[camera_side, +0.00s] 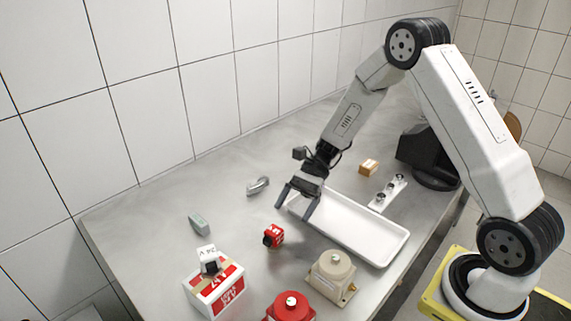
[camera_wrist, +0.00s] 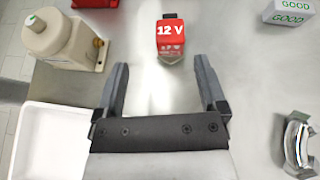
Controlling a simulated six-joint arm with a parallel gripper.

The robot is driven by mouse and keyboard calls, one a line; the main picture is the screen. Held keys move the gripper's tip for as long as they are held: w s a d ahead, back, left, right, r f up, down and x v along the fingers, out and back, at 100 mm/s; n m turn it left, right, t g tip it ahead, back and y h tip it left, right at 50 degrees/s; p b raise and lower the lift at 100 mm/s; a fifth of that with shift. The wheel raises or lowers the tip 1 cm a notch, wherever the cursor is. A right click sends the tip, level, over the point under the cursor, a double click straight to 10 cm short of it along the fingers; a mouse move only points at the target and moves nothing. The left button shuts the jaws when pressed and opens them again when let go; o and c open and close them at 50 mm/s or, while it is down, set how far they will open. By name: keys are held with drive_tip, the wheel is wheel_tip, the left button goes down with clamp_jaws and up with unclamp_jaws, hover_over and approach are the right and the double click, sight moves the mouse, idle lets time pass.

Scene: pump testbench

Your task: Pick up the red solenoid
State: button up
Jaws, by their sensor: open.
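The red solenoid (camera_side: 273,236) is a small red block with a dark end, lying on the grey bench near the tray's left end. In the wrist view the red solenoid (camera_wrist: 170,38) shows a white "12 V" label and lies beyond my fingertips, roughly centred between them. My gripper (camera_side: 296,204) is above the bench, close to the tray's left end, with its fingers pointing down. In the wrist view my gripper (camera_wrist: 160,75) has its two dark fingers spread wide with nothing between them. It is apart from the solenoid.
A white tray (camera_side: 385,247) lies to the right. A beige pump (camera_side: 331,272) and a red pump (camera_side: 290,306) stand in front. A red-and-white box (camera_side: 215,293) bears a 24 V part (camera_side: 208,258). Bench around the solenoid is clear.

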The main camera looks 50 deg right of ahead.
sight(276, 228)
drive_tip(key=shift+w+d+m+t+y, duration=0.15)
drive_tip(key=shift+w+m+t+y, duration=0.15)
drive_tip(key=shift+w+m+y, duration=0.3)
drive_tip(key=shift+x, duration=3.9)
drive_tip(key=shift+s, duration=0.2)
drive_tip(key=shift+d, duration=0.1)
clamp_jaws()
